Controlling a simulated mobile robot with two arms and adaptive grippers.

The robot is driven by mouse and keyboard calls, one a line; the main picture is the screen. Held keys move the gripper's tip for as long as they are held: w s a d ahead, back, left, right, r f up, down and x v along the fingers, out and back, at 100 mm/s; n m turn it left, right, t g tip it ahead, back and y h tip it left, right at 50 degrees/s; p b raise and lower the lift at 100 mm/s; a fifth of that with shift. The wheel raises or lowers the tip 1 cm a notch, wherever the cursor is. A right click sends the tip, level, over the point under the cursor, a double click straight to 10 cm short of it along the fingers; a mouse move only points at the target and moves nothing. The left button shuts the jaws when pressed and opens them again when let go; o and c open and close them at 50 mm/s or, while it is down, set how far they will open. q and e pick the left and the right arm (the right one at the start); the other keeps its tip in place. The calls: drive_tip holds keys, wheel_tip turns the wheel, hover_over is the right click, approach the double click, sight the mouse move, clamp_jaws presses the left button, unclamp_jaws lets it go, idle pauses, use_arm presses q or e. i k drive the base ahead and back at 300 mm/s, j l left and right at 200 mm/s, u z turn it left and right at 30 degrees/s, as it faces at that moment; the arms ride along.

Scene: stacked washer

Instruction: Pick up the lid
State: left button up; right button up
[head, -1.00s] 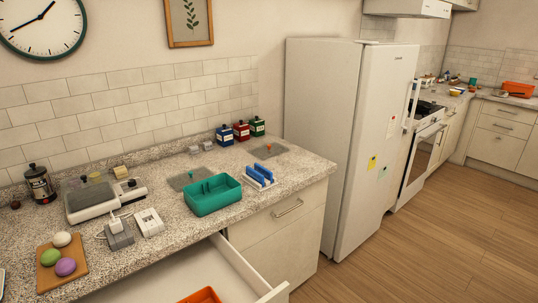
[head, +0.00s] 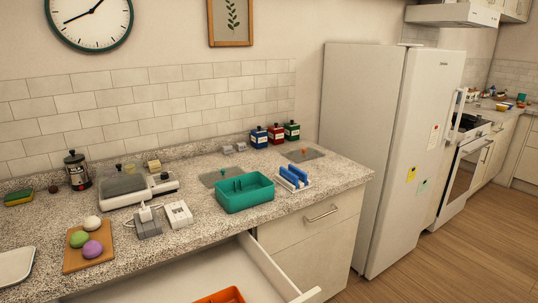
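Which thing is the lid, I cannot tell for sure. Two flat grey square pieces, each with a small orange knob, lie on the counter: one piece (head: 212,180) behind the teal bin and another piece (head: 311,156) nearer the fridge. The teal bin (head: 245,199) is open at the top, with a divider inside. Blue (head: 258,138), red (head: 276,136) and green (head: 292,132) canisters with dark tops stand by the wall. A dark-topped jar (head: 78,172) stands at the left. Neither of my grippers is in view.
An open drawer (head: 265,262) juts out below the counter, with an orange bin (head: 220,297) inside. A blue-slotted rack (head: 293,180), a charger (head: 148,226), a grey-topped appliance (head: 125,190) and a cutting board (head: 90,257) occupy the counter. The fridge (head: 365,150) stands right; floor beyond is clear.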

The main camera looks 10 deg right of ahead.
sight(300, 155)
drive_tip(key=i+l+u, duration=0.3)
drive_tip(key=l+u, duration=0.3)
drive_tip(key=i+l+u, duration=0.15)
drive_tip(key=l+u, duration=0.2)
drive_tip(key=l, duration=0.15)
